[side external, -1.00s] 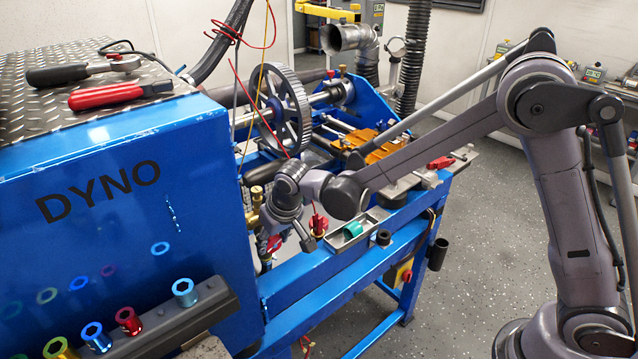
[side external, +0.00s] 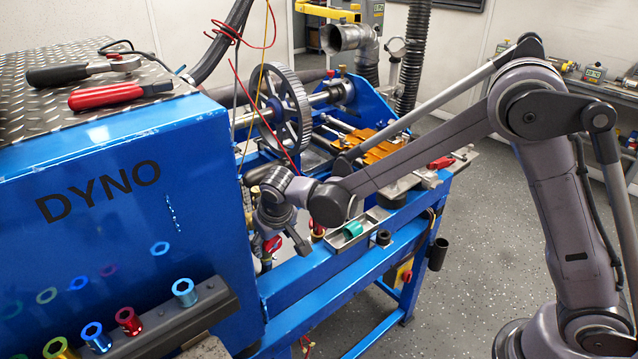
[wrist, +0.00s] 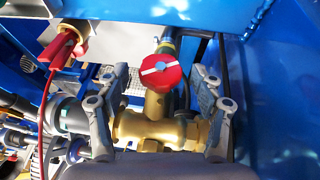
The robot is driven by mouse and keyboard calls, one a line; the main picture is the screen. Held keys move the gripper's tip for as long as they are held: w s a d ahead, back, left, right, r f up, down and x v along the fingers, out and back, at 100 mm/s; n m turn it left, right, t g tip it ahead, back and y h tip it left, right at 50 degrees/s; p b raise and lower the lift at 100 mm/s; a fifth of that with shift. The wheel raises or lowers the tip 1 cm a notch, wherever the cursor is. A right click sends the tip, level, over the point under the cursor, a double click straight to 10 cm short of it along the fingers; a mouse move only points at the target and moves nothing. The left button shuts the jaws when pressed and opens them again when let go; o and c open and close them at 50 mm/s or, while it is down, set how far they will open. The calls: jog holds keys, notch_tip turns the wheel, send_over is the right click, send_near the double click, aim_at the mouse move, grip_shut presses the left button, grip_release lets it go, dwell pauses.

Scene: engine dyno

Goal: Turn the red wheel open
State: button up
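The red wheel (wrist: 160,73) is a small round knob with a white stripe and a blue centre. It sits on a brass valve body (wrist: 155,128) in the wrist view. My gripper (wrist: 155,97) is open, with one finger on each side of the wheel and brass valve; gaps show between the fingers and the wheel. In the side view my gripper (side external: 287,243) is low beside the blue dyno frame. A bit of red (side external: 272,244), probably the wheel, shows just left of it; the rest is hidden by my gripper.
A red plug with a red wire (wrist: 62,48) is at the upper left of the wrist view. A blue panel (wrist: 282,90) stands close to the right finger. A grey tray with a green part (side external: 353,230) lies right of my gripper in the side view.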

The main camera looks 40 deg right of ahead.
jog(key=shift+r, duration=0.1)
jog(key=v, duration=1.1)
jog(key=shift+s+r, duration=0.15)
jog(key=shift+r, duration=0.25)
jog(key=shift+f, duration=0.1)
jog(key=shift+m, duration=0.6)
jog(key=x, duration=1.2)
jog(key=shift+f, duration=0.15)
jog(key=shift+a, duration=0.1)
jog(key=c, duration=1.2)
